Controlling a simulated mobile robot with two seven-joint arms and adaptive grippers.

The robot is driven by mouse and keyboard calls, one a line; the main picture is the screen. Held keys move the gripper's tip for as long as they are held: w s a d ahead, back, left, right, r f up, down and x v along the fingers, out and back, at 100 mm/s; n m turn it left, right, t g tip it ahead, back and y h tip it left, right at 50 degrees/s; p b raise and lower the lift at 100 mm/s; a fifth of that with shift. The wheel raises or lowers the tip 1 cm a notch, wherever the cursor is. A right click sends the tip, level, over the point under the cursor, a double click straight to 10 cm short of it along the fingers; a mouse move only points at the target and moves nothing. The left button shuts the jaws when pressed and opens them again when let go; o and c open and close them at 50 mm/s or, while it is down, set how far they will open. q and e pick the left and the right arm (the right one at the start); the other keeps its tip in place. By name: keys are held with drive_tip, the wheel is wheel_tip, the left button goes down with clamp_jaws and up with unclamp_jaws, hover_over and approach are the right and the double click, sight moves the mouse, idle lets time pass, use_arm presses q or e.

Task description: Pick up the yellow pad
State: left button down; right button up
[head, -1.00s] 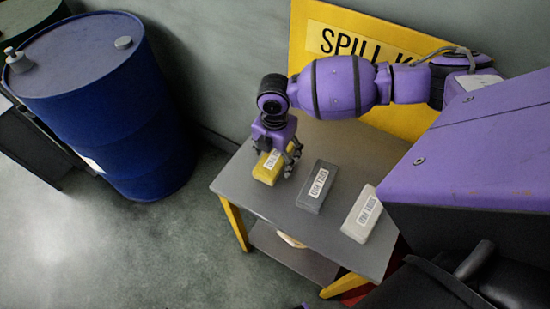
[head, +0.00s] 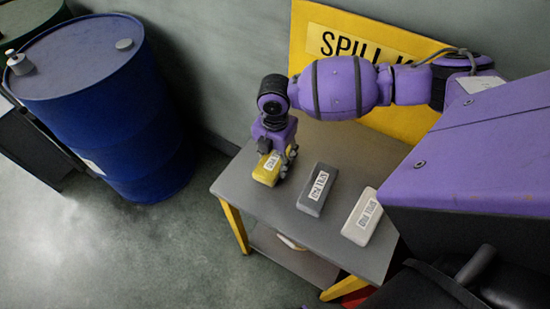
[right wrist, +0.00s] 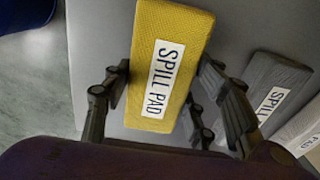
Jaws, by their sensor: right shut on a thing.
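The yellow pad (head: 266,172) lies at the left end of the grey table, partly covered by my right gripper (head: 276,158) in the head view. In the right wrist view the yellow pad (right wrist: 178,40) has a white label reading SPILL PAD. The fingers of my right gripper (right wrist: 165,90) are on both sides of the pad and shut on it. The pad appears to be at the tabletop; I cannot tell any gap beneath it. My left gripper is not in view.
A dark grey pad (head: 316,190) and a white pad (head: 362,217) lie to the right on the table (head: 270,205). A yellow SPILL sign board (head: 310,70) stands behind. A blue drum (head: 100,110) stands on the floor at left. A pale item (head: 290,242) is on the lower shelf.

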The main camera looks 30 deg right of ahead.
wheel_tip(320, 180, up, 3)
drive_tip(key=shift+w+f, duration=0.1)
drive_tip(key=shift+f, duration=0.05)
drive_tip(key=s+r, duration=0.1)
drive_tip(key=s+a+r, duration=0.1)
drive_tip(key=s+r, duration=0.2)
drive_tip(key=r, duration=0.1)
drive_tip(key=shift+s+a+r+p, duration=0.1)
drive_tip(key=shift+s+a+p, duration=0.05)
drive_tip(key=shift+a+p, duration=0.15)
drive_tip(key=s+a+r, duration=0.3)
drive_tip(key=s+r, duration=0.1)
drive_tip(key=s, duration=0.5)
drive_tip(key=shift+r, duration=0.15)
drive_tip(key=shift+a, duration=0.1)
